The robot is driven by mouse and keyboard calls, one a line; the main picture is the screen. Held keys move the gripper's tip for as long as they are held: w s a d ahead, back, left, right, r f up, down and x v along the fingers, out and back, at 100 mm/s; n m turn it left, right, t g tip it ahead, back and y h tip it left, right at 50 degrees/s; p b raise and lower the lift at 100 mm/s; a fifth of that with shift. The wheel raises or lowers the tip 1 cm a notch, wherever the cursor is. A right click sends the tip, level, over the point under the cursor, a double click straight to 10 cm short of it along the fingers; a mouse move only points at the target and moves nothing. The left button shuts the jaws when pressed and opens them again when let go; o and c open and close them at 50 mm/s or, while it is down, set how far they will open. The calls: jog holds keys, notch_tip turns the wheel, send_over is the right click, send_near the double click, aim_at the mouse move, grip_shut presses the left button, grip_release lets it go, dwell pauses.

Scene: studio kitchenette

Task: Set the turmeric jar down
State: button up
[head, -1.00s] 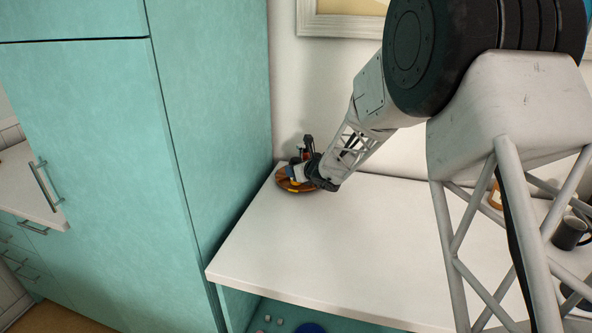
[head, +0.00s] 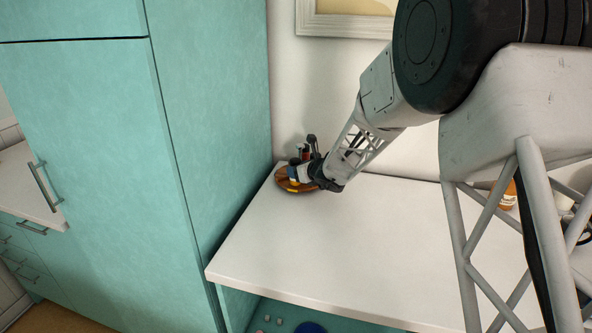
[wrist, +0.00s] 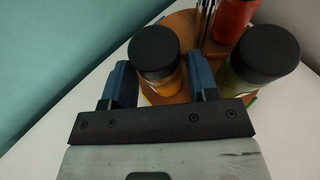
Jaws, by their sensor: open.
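The turmeric jar (wrist: 165,88), with a black lid and yellow-orange contents, shows in the wrist view between the two blue fingers of my gripper (wrist: 162,88). The fingers are open, one on each side of it. It appears upright on a round wooden board (wrist: 180,17); its base is hidden, so I cannot tell contact exactly. In the head view my gripper (head: 301,173) is low over the round board (head: 283,184) at the counter's back left corner. The jar is hard to make out there.
A second black-lidded jar (wrist: 264,55) with greenish contents stands close to the right finger. A red bottle (wrist: 233,18) stands behind. The teal cabinet (head: 215,130) borders the counter (head: 330,240) on the left. The counter's middle is clear.

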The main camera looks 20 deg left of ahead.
jog(key=v, duration=1)
jog(key=shift+f, duration=0.1)
dwell(0.8)
jog(key=s+d+r+n+g+h, duration=0.1)
jog(key=s+d+r+n+g, duration=0.1)
jog(key=s+d+r+n, duration=0.55)
jog(key=s+d+r+n+g, duration=0.25)
jog(key=s+d+n, duration=0.25)
jog(key=s, duration=0.6)
jog(key=s+d+n+h, duration=0.5)
jog(key=s+d, duration=0.6)
jog(key=s, duration=0.3)
jog(key=s+d+n+h, duration=0.5)
jog(key=s+d+n, duration=0.2)
jog(key=s+d, duration=0.5)
jog(key=shift+s+d+g, duration=0.3)
jog(key=shift+s+g, duration=0.05)
jog(key=shift+s, duration=0.85)
jog(key=shift+n, duration=0.25)
